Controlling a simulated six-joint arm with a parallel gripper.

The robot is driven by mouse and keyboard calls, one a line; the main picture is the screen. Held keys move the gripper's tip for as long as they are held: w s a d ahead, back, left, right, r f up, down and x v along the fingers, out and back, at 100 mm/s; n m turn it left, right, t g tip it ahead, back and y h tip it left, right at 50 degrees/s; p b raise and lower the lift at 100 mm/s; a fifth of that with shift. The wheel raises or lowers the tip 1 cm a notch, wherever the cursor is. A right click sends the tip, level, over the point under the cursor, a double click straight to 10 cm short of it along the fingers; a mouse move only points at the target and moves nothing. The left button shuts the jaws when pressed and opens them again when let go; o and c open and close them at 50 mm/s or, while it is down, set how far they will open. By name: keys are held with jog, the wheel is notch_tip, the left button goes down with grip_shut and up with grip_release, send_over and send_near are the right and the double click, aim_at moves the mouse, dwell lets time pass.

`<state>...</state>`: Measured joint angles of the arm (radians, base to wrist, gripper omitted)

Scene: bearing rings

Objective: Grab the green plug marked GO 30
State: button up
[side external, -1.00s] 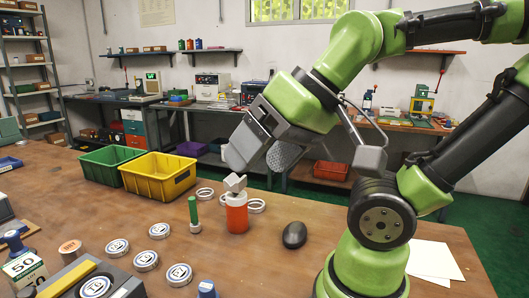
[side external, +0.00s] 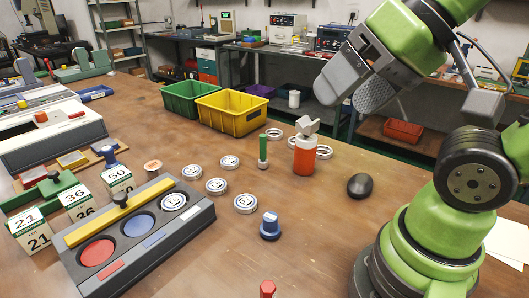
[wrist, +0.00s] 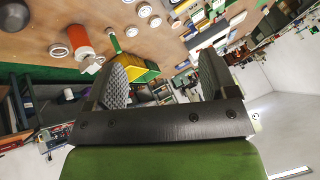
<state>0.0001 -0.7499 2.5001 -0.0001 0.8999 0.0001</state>
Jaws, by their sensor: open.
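A slim green plug (side external: 263,148) stands upright on a pale base on the wooden table, just left of an orange bottle (side external: 304,158) with a pale top. Its marking is too small to read. In the wrist view the green plug (wrist: 115,41) shows at upper left, beyond the left finger and beside the orange bottle (wrist: 80,37). My gripper (side external: 355,93) is high above the table, to the right of the plug and well apart from it. In the wrist view my gripper (wrist: 160,82) has its fingers wide apart with nothing between them.
Several bearing rings (side external: 216,186) lie left of the plug, and more (side external: 323,152) near the bottle. A yellow bin (side external: 232,112) and a grey fixture (side external: 135,240) flank the work area.

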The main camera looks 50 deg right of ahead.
dwell(0.4)
jog(key=c, duration=0.5)
jog(key=shift+c, duration=0.2)
jog(key=m+g+h, duration=0.4)
jog(key=m+h, duration=0.1)
send_over(263, 136)
jog(key=s+a, duration=0.5)
notch_tip(263, 136, down, 10)
jog(key=shift+m, duration=0.5)
jog(key=x, duration=1)
jog(key=shift+w+d+f, duration=0.1)
jog(key=shift+w+d, duration=0.35)
jog(key=shift+w, duration=0.05)
jog(key=shift+d+x, duration=0.15)
jog(key=shift+x, duration=1.3)
jog(key=shift+d+x, duration=0.15)
jog(key=shift+x, duration=1.25)
